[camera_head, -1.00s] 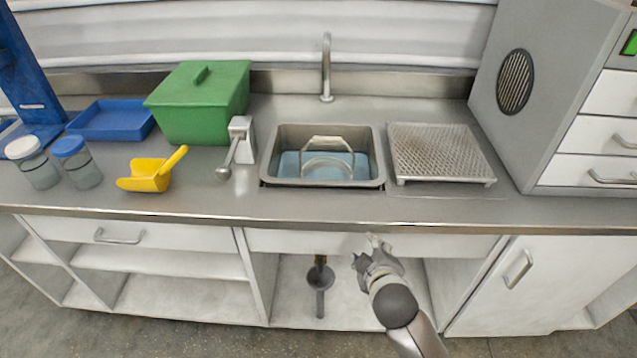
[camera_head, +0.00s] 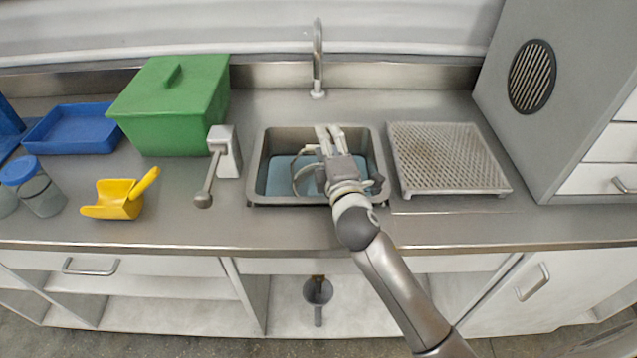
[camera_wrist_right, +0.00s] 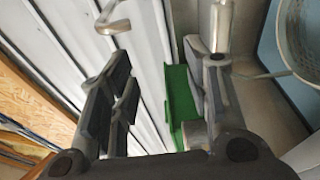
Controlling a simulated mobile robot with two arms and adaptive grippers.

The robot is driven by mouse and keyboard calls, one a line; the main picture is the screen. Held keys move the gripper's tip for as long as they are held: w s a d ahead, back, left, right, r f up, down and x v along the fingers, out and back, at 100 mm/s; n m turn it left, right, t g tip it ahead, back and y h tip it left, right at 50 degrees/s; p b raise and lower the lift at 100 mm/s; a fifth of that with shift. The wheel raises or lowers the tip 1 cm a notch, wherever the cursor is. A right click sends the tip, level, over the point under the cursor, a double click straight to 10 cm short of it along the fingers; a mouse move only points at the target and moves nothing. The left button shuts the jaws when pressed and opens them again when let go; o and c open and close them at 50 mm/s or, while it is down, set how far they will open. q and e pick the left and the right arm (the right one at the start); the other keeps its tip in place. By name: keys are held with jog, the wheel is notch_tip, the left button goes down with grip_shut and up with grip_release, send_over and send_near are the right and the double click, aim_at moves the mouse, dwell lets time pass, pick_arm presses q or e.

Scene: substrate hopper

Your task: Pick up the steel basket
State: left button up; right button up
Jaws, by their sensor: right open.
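The steel basket (camera_head: 301,176) sits in the sink (camera_head: 257,172) in the head view, over blue water. My right arm and hand hide much of it. My right gripper (camera_head: 330,136) is over the sink, beside the basket's visible curved side, with its fingers towards the back wall. In the right wrist view, the fingers (camera_wrist_right: 160,90) stand apart with nothing held between them. The basket's round rim and mesh side (camera_wrist_right: 302,42) show at the right edge there, outside the fingers. My left gripper is not in view.
A tap (camera_head: 318,65) stands behind the sink. A lever on a white block (camera_head: 224,155) and a green bin (camera_head: 170,110) are left of it. A perforated rack (camera_head: 447,160) is close on the right, beside a grey cabinet (camera_head: 560,120). A yellow scoop (camera_head: 118,200) lies further left.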

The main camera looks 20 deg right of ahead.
notch_tip(320, 180, down, 7)
jog(key=s+b, duration=0.1)
jog(key=b, duration=0.1)
jog(key=w, duration=0.7)
jog(key=shift+d+f, duration=0.1)
jog(key=shift+d, duration=0.15)
jog(key=shift+w, duration=0.25)
grip_shut()
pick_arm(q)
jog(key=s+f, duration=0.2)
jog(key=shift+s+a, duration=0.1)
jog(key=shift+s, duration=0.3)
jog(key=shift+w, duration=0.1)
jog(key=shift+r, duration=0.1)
pick_arm(e)
jog(key=shift+r, duration=0.25)
